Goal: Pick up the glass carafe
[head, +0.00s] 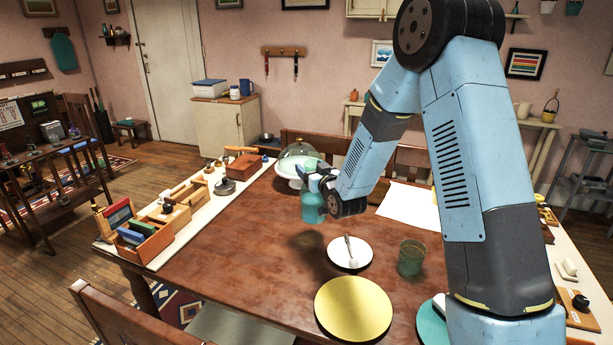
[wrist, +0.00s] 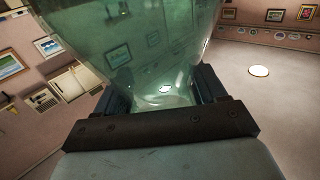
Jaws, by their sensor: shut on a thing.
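The glass carafe (head: 313,208) is greenish-teal and see-through. It hangs below my gripper (head: 318,180) over the middle of the wooden table (head: 235,247), with a dark shadow on the tabletop below it, so it looks clear of the surface. In the wrist view the green glass (wrist: 125,50) fills the space between the two dark fingers (wrist: 165,98), and my gripper is shut on it. My fingers and wrist hide part of the carafe in the head view.
A glass dome (head: 299,152) stands just behind the carafe. A white plate with cutlery (head: 338,260), a green tumbler (head: 411,258) and a yellow plate (head: 353,308) are nearer. White paper (head: 405,208) lies right. Wooden boxes line the left edge; the table's left-centre is bare.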

